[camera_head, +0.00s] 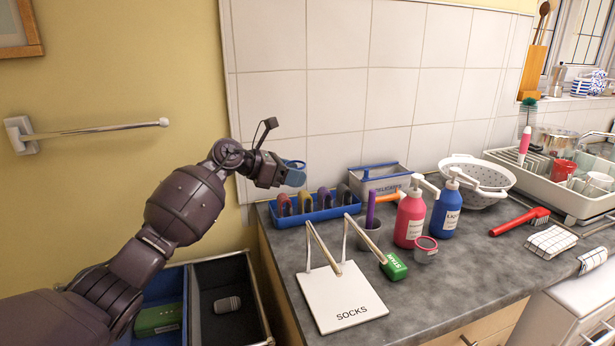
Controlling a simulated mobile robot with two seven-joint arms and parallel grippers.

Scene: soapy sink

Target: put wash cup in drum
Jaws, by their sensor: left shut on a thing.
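My left gripper (279,171) is raised at the wall side of the counter, above the left end of a blue tray. It is shut on a small blue thing (292,177), whose shape is partly hidden by the fingers. A small cup with a red inside and a pale label (425,251) stands on the counter in front of the pink bottle; it may be the wash cup, but I cannot tell for sure. No drum can be made out. My right gripper is not in view.
The blue tray (330,211) holds several coloured pieces. A pink bottle (408,220), a blue bottle (443,212) and a white SOCKS board (340,296) stand on the counter. A colander (476,180) and dish rack are farther right. Bins (236,270) sit below left.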

